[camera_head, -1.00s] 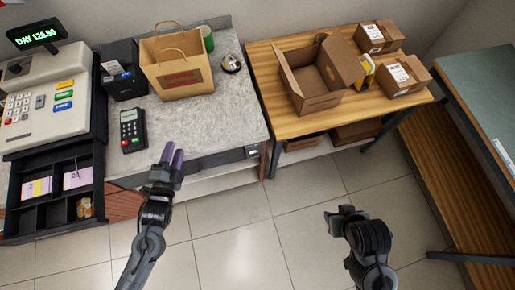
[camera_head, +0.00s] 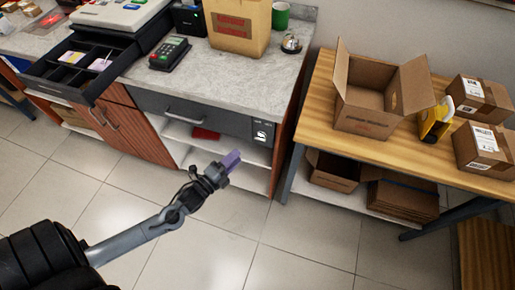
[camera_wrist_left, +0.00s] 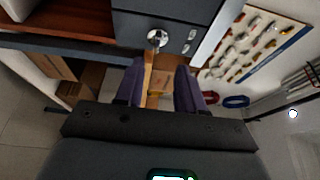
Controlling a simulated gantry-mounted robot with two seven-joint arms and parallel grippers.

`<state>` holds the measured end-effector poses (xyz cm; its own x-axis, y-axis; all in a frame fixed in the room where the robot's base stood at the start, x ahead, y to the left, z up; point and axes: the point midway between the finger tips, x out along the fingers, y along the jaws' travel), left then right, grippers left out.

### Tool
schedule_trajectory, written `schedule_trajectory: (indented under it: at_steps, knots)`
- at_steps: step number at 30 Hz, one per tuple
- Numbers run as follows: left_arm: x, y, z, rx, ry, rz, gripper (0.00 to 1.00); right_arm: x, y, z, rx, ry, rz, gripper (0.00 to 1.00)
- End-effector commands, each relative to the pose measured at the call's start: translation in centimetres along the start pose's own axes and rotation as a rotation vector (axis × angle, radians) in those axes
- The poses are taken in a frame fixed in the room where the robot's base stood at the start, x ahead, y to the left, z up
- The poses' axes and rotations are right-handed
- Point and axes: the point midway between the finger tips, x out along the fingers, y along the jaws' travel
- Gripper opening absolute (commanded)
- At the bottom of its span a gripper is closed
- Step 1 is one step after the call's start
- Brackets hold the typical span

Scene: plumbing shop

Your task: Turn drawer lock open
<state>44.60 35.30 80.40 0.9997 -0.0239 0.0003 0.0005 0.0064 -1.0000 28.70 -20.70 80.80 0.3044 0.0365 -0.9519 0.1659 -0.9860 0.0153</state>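The grey drawer (camera_head: 200,118) sits under the stone counter, with a bar handle on its front. The drawer lock (camera_head: 262,132) is a round silver piece on a dark plate at the drawer's right end. In the left wrist view the lock (camera_wrist_left: 157,38) shows just beyond the fingertips, with small marks on the plate to its right. My left gripper (camera_head: 229,162) is below and left of the lock, apart from it. In the left wrist view its purple fingers (camera_wrist_left: 160,80) are spread with nothing held between them. My right gripper is out of view.
An open cash drawer (camera_head: 75,62) juts out at the upper left. The counter (camera_head: 220,82) overhangs open shelves with a red item. A wooden table (camera_head: 400,150) with cardboard boxes stands at the right. The floor in front is clear.

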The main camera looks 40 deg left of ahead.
Motion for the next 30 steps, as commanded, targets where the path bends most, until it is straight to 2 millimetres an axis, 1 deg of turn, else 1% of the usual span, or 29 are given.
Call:
schedule_trajectory:
  at_steps: [1, 5, 8, 15, 21, 25, 30]
  knots:
    - [0.3, 0.3, -0.1, -0.002, 0.001, -0.001, 0.38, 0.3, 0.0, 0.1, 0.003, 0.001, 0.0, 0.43]
    - [1.4, 0.3, -0.1, -0.002, 0.001, -0.003, 0.38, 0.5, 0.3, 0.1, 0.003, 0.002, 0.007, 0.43]
    - [2.8, 0.2, -0.1, -0.002, 0.0, -0.004, 0.38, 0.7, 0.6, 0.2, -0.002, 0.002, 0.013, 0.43]
    - [6.7, 0.3, -0.1, -0.002, 0.0, -0.003, 0.38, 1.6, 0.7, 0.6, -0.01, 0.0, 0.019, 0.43]
    - [9.3, 0.3, -0.1, -0.002, 0.0, -0.003, 0.38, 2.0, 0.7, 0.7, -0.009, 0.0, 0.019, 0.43]
    - [10.2, 0.3, -0.1, -0.002, 0.001, -0.001, 0.38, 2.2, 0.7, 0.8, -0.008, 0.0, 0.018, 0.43]
    - [10.7, 0.3, -0.1, -0.002, 0.001, 0.001, 0.38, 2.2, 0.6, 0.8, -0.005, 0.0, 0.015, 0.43]
